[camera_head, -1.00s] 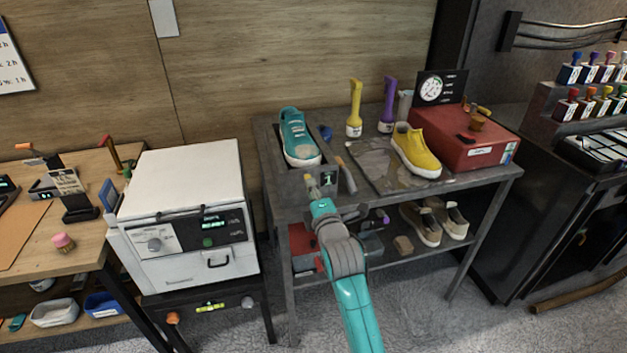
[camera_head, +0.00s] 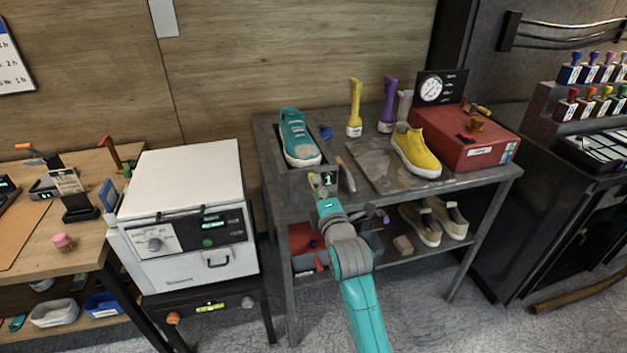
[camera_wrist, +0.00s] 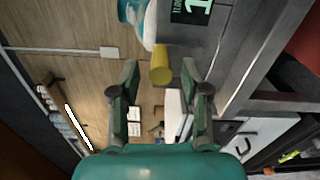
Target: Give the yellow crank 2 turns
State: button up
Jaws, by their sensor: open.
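The yellow crank's knob (camera_wrist: 161,65) is a short yellow cylinder in the wrist view. It lies between and slightly beyond the tips of my gripper (camera_wrist: 161,72), with gaps on both sides. My gripper is open. In the head view my gripper (camera_head: 321,190) is at the front of the grey shoe stand (camera_head: 291,185), and the crank is mostly hidden there. A small dark counter (camera_head: 329,180) beside it reads 1; it also shows in the wrist view (camera_wrist: 190,10). A teal sneaker (camera_head: 297,138) sits on the stand.
A yellow shoe (camera_head: 416,151) stands on a mat to the right, near a red box (camera_head: 468,142). A white machine (camera_head: 183,215) is left of the table, across a narrow gap.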

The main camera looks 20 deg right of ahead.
jog(key=s, duration=0.6)
jog(key=shift+s, duration=0.25)
dwell(0.4)
jog(key=s+f+m+g, duration=0.1)
jog(key=s+f+m, duration=0.3)
jog(key=s+f, duration=0.6)
jog(key=s+f+m, duration=0.5)
jog(key=s+f, duration=0.2)
jog(key=s, duration=0.8)
jog(key=s+r+m+g, duration=0.2)
jog(key=s+m, duration=0.8)
jog(key=s, duration=1.7)
jog(key=shift+s+r, duration=0.35)
jog(key=shift+r, duration=0.5)
